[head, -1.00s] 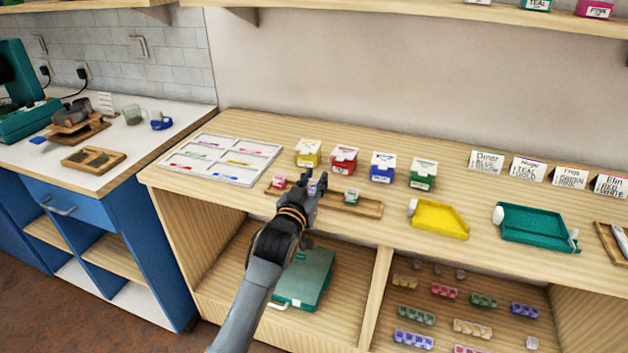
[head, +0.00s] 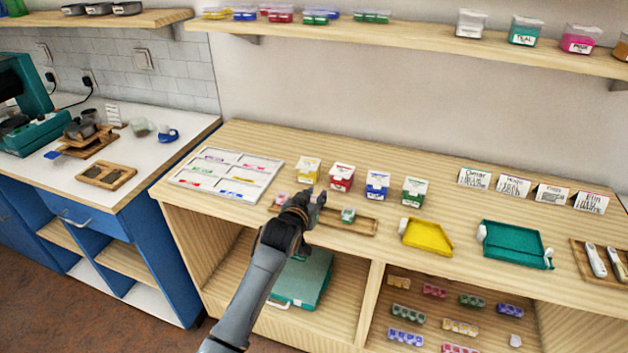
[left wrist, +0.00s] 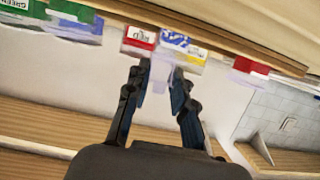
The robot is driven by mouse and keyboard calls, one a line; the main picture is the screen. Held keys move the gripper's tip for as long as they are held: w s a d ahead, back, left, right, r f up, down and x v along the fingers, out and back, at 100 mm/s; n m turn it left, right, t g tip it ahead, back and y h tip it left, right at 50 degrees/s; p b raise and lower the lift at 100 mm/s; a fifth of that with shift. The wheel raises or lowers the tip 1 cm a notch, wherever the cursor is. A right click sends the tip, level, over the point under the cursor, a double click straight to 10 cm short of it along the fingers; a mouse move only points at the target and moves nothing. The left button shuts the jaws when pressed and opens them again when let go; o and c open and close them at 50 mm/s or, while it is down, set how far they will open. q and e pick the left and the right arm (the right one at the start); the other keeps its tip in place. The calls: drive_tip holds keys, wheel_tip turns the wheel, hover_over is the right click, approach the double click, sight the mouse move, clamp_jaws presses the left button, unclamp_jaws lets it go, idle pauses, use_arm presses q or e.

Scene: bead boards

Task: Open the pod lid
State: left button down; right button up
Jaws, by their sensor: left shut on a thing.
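My left gripper (head: 316,197) is over the small wooden tray (head: 365,229) on the bench, between a small red-marked pod (head: 281,199) and a small green-marked pod (head: 348,215). In the left wrist view its fingers (left wrist: 161,72) are closed on a pale, translucent thin part, which looks like the pod lid (left wrist: 160,82). A blue patch (left wrist: 174,38) shows just beyond the fingertips. The gripper hides most of this pod in the head view, so how far the lid stands open cannot be told. My right gripper is not in view.
Yellow (head: 308,171), red (head: 341,178), blue (head: 377,186) and green (head: 414,191) boxes stand behind the tray. A white sectioned board (head: 176,181) lies to the left. A yellow tray (head: 427,238) and a teal tray (head: 514,246) lie to the right.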

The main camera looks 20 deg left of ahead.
use_arm(q)
drive_tip(key=g+p, duration=0.1)
drive_tip(key=p, duration=0.2)
drive_tip(key=w+r+g+p, duration=0.1)
drive_tip(key=g+p, duration=0.1)
drive_tip(key=p, duration=0.1)
drive_tip(key=g+p, duration=0.1)
drive_tip(key=p, duration=0.2)
drive_tip(key=shift+w+r+g, duration=0.2)
drive_tip(key=shift+r+g, duration=0.1)
drive_tip(key=shift+g, duration=0.1)
drive_tip(key=shift+w+f+g+p, duration=0.25)
drive_tip(key=shift+g+p, duration=0.45)
drive_tip(key=shift+g, duration=0.2)
drive_tip(key=shift+w+f+g, duration=0.1)
drive_tip(key=shift+w+g, duration=0.05)
drive_tip(key=shift+g, duration=0.35)
drive_tip(key=shift+w+f+g+b, duration=0.3)
drive_tip(key=shift+g+b, duration=0.6)
drive_tip(key=shift+b, duration=0.05)
drive_tip(key=shift+w+d+g+b, duration=0.1)
drive_tip(key=shift+g+b, duration=0.7)
drive_tip(key=shift+b, duration=0.15)
